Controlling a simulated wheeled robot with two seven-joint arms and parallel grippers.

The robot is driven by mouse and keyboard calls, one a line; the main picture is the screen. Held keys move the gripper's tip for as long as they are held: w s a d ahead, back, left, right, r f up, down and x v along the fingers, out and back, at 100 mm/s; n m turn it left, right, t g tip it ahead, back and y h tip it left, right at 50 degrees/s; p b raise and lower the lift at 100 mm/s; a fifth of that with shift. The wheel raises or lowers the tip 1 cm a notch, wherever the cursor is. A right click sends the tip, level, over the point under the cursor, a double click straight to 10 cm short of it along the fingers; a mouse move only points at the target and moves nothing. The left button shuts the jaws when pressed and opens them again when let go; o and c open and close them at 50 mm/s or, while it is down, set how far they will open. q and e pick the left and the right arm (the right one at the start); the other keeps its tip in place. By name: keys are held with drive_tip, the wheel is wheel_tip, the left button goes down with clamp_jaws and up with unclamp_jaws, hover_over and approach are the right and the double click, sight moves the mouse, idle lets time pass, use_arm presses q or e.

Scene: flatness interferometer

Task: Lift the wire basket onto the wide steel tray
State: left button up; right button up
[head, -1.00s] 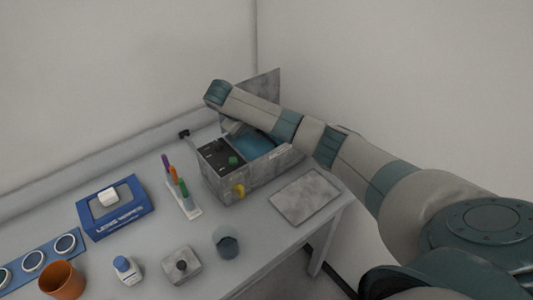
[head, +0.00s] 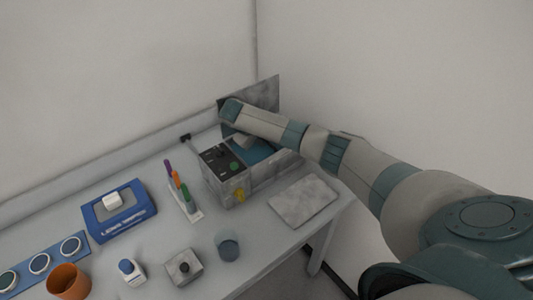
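The wide steel tray (head: 304,200) appears to be the flat grey plate lying at the table's right end, with nothing on it. I cannot make out the wire basket; it may be hidden in the open bath (head: 258,151) with blue inside, behind my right arm. My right arm reaches in from the right, across the bath. Its gripper (head: 244,141) points down at the bath's left part, near the control panel. The fingers are mostly hidden and small, so I cannot tell whether they hold anything. My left gripper is not in view.
The bath's grey housing (head: 226,188) has a green button and yellow knob; its lid (head: 262,94) stands up behind. A pen rack (head: 192,208), blue wipes box (head: 120,216), grey cup (head: 228,246), knobbed block (head: 184,267), bottle (head: 131,271) and orange cup (head: 68,282) stand leftward.

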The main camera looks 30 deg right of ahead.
drive_tip(key=shift+f, duration=0.2)
idle(0.3)
drive_tip(key=shift+d, duration=0.1)
clamp_jaws()
drive_tip(key=shift+w+r, duration=0.1)
drive_tip(key=shift+r, duration=0.05)
